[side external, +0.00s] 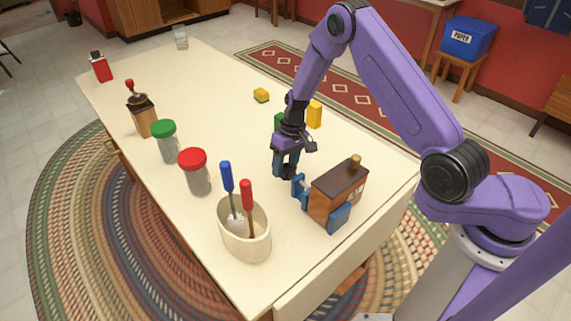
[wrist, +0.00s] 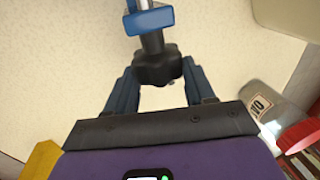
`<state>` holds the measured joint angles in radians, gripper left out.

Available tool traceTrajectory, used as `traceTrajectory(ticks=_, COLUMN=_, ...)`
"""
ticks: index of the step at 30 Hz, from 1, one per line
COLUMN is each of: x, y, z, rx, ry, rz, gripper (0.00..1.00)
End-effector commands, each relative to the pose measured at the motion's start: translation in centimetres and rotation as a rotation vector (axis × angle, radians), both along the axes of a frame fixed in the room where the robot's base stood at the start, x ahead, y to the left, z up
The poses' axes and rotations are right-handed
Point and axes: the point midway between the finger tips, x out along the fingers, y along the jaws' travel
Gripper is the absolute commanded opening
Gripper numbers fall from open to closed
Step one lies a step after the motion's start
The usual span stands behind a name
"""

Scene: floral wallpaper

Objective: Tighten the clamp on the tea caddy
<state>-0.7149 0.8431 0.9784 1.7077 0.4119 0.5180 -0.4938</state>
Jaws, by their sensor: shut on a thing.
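The tea caddy (side external: 334,203) is a brown wooden box with a dark lid and a brass knob, standing near the table's right front edge. A blue clamp (side external: 299,186) spans it, with one jaw on the left side and the other (side external: 339,218) at the front right. In the wrist view the clamp's blue jaw (wrist: 150,20) and its dark lobed knob (wrist: 158,68) show; the caddy does not. My gripper (side external: 286,170) is low beside the caddy's left side. In the wrist view its blue fingers (wrist: 158,75) are shut on the knob from both sides.
A cream pot (side external: 245,244) with two tools stands left of the caddy. A red-lidded jar (side external: 197,178) and green-lidded jar (side external: 168,148) stand farther left. The table's middle is clear.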

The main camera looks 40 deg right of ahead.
Motion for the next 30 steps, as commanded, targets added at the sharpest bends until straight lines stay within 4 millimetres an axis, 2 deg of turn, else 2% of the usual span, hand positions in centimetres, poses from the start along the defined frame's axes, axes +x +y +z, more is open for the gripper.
traceTrajectory(ticks=7, x=0.1, y=-0.1, z=0.0, rx=0.000, ry=-0.003, rz=-0.002, gripper=0.23)
traceTrajectory(ticks=8, x=0.1, y=-0.1, z=0.0, rx=0.000, ry=-0.003, rz=-0.003, gripper=0.60)
traceTrajectory(ticks=9, x=0.1, y=-0.1, z=0.0, rx=0.000, ry=-0.002, rz=-0.002, gripper=0.73)
traceTrajectory(ticks=10, x=0.1, y=-0.1, z=0.0, rx=0.000, ry=-0.002, rz=-0.001, gripper=0.79)
traceTrajectory(ticks=22, x=0.1, y=-0.1, z=0.6, rx=0.001, ry=-0.002, rz=0.000, gripper=0.79)
traceTrajectory(ticks=26, x=0.1, y=-0.4, z=2.1, rx=0.001, ry=-0.004, rz=0.000, gripper=0.79)
traceTrajectory(ticks=30, x=0.2, y=-1.0, z=4.7, rx=0.000, ry=-0.007, rz=-0.001, gripper=0.79)
